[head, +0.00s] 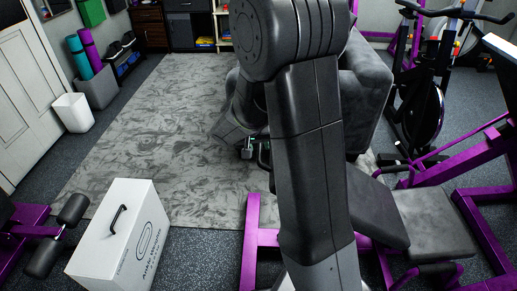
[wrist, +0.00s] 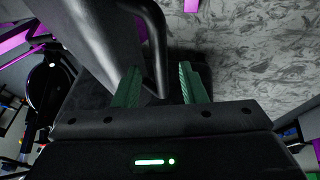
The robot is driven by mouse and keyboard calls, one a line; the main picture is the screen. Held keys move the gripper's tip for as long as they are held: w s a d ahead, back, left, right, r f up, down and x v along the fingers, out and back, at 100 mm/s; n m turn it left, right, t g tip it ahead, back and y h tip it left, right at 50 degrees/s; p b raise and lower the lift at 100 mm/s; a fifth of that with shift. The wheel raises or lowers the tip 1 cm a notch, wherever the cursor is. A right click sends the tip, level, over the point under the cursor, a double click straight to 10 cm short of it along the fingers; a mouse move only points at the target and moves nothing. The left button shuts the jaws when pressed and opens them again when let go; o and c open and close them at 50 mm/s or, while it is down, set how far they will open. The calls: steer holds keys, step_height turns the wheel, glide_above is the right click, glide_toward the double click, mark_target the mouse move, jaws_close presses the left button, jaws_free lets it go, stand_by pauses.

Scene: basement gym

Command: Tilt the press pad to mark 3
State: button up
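In the head view my gripper (head: 256,152) is small and partly hidden by my arm. No numbered marks are readable.
A purple-framed bench with a dark seat (head: 436,222) stands at right, near an exercise bike (head: 424,105). A white box (head: 122,232) with a black handle stands front left. A white bin (head: 73,112) is by the door. The grey rug (head: 150,135) is clear at left.

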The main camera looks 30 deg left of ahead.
steer(key=shift+w+a+f, duration=0.1)
steer(key=shift+w+f, duration=0.3)
steer(key=shift+f, duration=0.15)
jaws_close()
steer(key=w+d+r+p, duration=0.1)
steer(key=d+r, duration=0.1)
steer(key=w+d+r+p, duration=0.1)
steer(key=d+r+p, duration=0.1)
steer(key=r, duration=0.1)
steer(key=w+d+r+p, duration=0.1)
steer(key=r+p, duration=0.1)
steer(key=r, duration=0.1)
steer(key=shift+d, duration=0.4)
steer(key=shift+w+d, duration=0.15)
steer(key=shift+d, duration=0.05)
